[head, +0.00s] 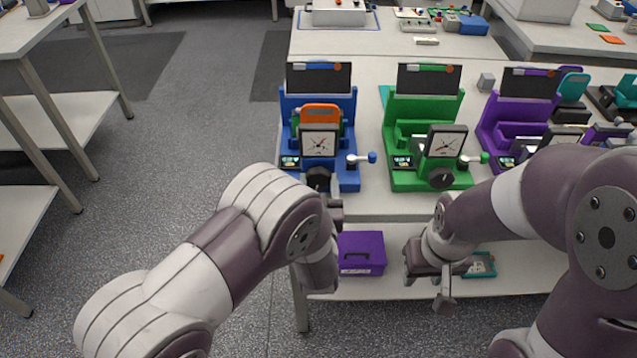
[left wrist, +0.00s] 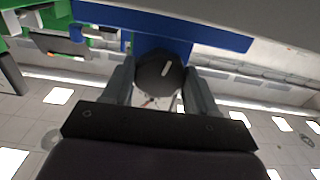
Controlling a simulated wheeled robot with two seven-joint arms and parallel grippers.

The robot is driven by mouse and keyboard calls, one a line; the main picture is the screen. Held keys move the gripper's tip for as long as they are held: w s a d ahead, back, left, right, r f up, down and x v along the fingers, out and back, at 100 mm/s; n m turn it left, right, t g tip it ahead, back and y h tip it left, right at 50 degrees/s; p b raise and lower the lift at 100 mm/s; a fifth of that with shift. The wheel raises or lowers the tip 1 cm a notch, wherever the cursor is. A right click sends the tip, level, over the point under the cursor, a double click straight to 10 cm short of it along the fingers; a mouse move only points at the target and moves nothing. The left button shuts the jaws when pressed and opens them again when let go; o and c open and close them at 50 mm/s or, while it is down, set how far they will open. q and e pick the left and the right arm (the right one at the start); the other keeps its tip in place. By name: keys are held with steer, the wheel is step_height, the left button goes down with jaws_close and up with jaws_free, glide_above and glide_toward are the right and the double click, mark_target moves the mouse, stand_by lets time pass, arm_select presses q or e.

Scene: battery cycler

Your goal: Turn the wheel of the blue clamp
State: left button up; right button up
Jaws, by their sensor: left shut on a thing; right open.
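The blue clamp (head: 350,183) stands at the left end of the table, with a dial gauge (head: 318,143) on its front and an orange-topped piece inside it. Its dark wheel (head: 318,178) is low on the front, below the dial. My left gripper (head: 322,196) is at the front of the blue clamp, shut on the wheel. In the left wrist view the wheel (left wrist: 158,70), dark with a pale mark, sits between the two fingers (left wrist: 160,88). My right gripper (head: 430,290) is open and empty, low in front of the table.
A green clamp (head: 400,180) and a purple clamp (head: 492,140) stand to the right of the blue one. A purple box (head: 375,238) lies on the lower shelf. The floor to the left is clear.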

arm_select(q)
steer(key=shift+r+m+p, duration=0.1)
steer(key=shift+m+p, duration=0.25)
steer(key=shift+m, duration=1.85)
steer(key=o, duration=1.1)
steer(key=shift+w, duration=0.1)
steer(key=shift+f, duration=0.2)
